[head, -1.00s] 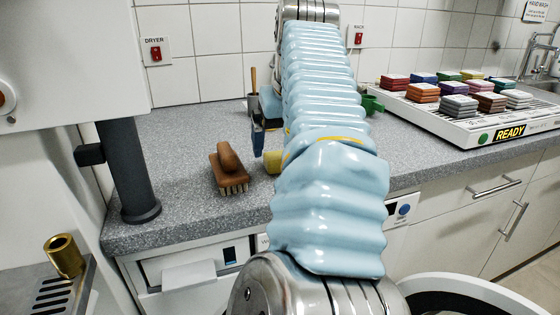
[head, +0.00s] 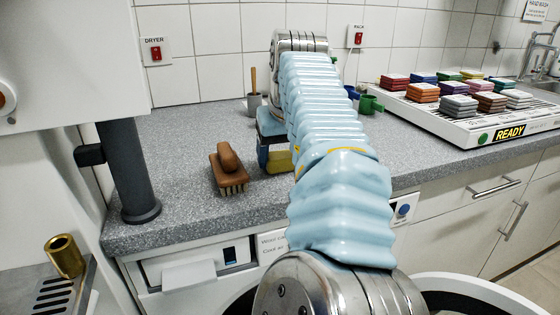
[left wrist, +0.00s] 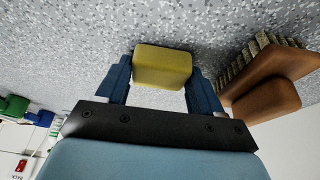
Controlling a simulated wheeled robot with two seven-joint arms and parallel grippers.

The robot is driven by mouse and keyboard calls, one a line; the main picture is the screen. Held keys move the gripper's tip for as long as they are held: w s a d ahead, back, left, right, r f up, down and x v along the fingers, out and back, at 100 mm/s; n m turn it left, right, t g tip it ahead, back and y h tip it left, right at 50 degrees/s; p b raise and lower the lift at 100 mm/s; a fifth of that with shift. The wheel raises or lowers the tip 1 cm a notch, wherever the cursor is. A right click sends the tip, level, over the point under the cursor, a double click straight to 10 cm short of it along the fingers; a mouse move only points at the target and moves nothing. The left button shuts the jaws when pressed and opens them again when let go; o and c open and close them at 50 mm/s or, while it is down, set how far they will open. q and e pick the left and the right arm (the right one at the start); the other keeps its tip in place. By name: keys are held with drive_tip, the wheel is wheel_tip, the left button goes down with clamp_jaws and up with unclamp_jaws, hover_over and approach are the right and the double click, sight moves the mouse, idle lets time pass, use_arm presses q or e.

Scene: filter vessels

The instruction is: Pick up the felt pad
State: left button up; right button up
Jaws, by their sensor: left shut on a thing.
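The felt pad appears to be the small yellow block (head: 280,161) on the grey counter, left of my blue-sleeved arm in the head view. In the left wrist view the yellow block (left wrist: 163,66) sits between the two blue fingers of my left gripper (left wrist: 160,72). In the head view the left gripper (head: 271,150) is over the block, shut on it, and the arm hides part of it. I cannot tell whether the block touches the counter. My right gripper is not in view.
A wooden brush (head: 229,172) lies just left of the block. A small pot (head: 255,104) with a wooden-handled tool stands behind. A green cup (head: 371,104) is behind the arm. A white tray (head: 470,128) with several coloured stacks stands at right.

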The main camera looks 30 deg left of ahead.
sight(278, 152)
use_arm(q)
drive_tip(key=shift+r, duration=0.1)
drive_tip(key=shift+r, duration=0.25)
wheel_tip(278, 152, up, 3)
drive_tip(key=shift+f, duration=0.15)
drive_tip(key=s+d+r, duration=0.7)
drive_tip(key=s+r, duration=0.2)
drive_tip(key=s, duration=0.2)
drive_tip(key=shift+s+d+r+b, duration=0.3)
drive_tip(key=shift+s+b, duration=0.05)
drive_tip(key=shift+b, duration=0.1)
